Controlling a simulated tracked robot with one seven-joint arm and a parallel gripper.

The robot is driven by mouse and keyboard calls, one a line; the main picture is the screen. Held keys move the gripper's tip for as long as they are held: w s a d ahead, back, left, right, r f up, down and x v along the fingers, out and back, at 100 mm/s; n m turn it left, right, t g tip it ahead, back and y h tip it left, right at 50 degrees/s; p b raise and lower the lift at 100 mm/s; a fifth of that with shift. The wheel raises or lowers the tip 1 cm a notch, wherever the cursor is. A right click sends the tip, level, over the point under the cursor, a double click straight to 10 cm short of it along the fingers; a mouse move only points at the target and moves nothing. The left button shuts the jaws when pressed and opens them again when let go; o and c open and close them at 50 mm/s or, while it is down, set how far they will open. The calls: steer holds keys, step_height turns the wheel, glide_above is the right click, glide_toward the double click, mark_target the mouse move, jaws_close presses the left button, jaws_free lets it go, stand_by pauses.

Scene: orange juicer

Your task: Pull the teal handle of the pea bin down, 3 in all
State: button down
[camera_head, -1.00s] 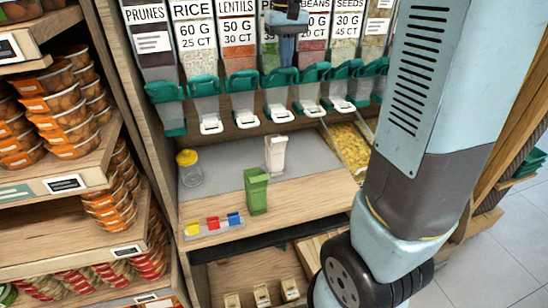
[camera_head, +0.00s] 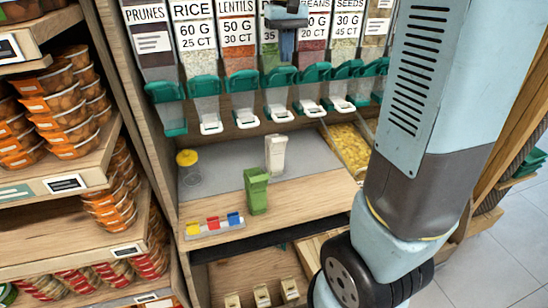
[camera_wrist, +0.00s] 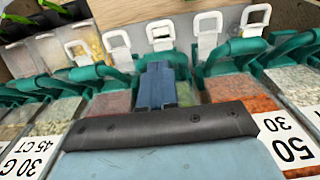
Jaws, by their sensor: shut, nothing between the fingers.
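The pea bin (camera_head: 270,52) stands between the lentils and beans bins, its label mostly covered by my gripper. Its teal handle (camera_head: 279,77) is at the bin's lower front, above a white spout flap (camera_head: 281,115). My gripper (camera_head: 286,62) is shut and empty, pointing down in front of the pea bin, with its tips just above the handle. In the wrist view, which looks upside down, my blue fingers (camera_wrist: 156,70) overlap the pea bin's teal handle (camera_wrist: 178,57). I cannot tell whether they touch it.
Similar bins with teal handles stand close on both sides, such as lentils (camera_head: 238,58) and beans (camera_head: 312,55). Below are a green container (camera_head: 256,192), a white container (camera_head: 275,155), a yellow-lidded jar (camera_head: 189,168) and a tray of coloured blocks (camera_head: 214,227).

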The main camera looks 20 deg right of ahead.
step_height(320, 180, down, 6)
steer(key=s, duration=0.1)
stand_by(1.4)
stand_by(0.5)
steer(key=shift+w+r, duration=0.15)
steer(key=shift+r, duration=0.9)
steer(key=shift+w+r, duration=0.2)
steer(key=shift+r, duration=0.9)
steer(key=shift+w+r, duration=0.15)
steer(key=shift+r, duration=0.9)
steer(key=shift+f, duration=0.15)
